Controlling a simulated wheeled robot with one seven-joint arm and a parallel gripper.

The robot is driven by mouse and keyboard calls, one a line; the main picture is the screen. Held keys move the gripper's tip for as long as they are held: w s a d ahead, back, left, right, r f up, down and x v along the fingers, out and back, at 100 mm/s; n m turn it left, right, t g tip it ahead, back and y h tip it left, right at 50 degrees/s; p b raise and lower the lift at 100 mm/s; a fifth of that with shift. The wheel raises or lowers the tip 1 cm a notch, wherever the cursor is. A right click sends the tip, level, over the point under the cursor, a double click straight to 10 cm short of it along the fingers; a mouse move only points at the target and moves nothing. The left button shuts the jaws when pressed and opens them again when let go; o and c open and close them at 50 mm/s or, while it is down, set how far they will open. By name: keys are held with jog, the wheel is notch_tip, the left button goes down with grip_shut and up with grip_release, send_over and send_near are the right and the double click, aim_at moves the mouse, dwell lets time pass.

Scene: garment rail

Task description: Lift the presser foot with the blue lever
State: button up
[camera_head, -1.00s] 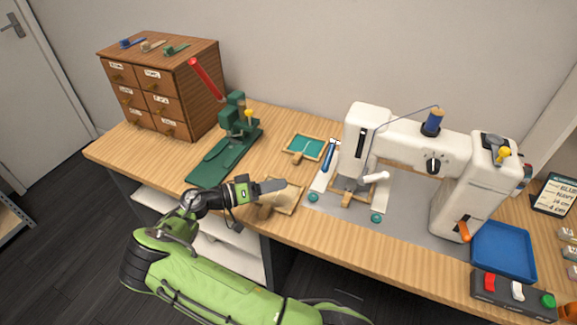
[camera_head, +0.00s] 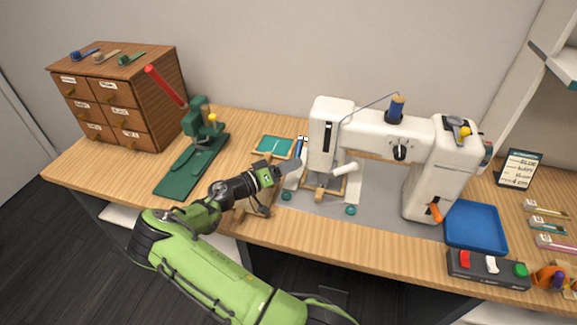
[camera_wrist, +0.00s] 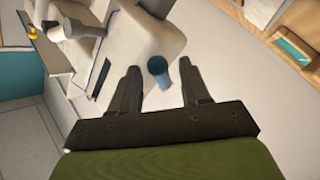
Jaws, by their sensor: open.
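The white sewing machine (camera_head: 385,135) stands on the table. The blue lever (camera_head: 299,146) is at the left side of its head. My gripper (camera_head: 292,168) is just in front of the lever and below it in the head view, pointing at the machine. In the wrist view the blue lever (camera_wrist: 157,66) shows between the two dark fingertips of my gripper (camera_wrist: 160,72), with space on both sides. The jaws are open and empty. The presser foot under the machine head is too small to make out.
A white-tipped arm (camera_head: 345,168) sticks out at the machine's front. A teal-centred frame (camera_head: 274,147) lies left of the lever. A green press with a red handle (camera_head: 165,86) stands farther left. A blue tray (camera_head: 475,227) and switch box (camera_head: 488,268) are at right.

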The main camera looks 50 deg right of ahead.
grip_shut()
dwell(0.5)
notch_tip(320, 180, up, 10)
jog(key=d+n+g+y+p, duration=0.1)
jog(key=n+y+p, duration=0.5)
jog(key=p, duration=1.2)
jog(key=shift+w+n+g+y, duration=0.3)
jog(key=shift+g+y, duration=0.2)
jog(key=shift+y, duration=1.9)
jog(key=shift+d, duration=0.1)
grip_release()
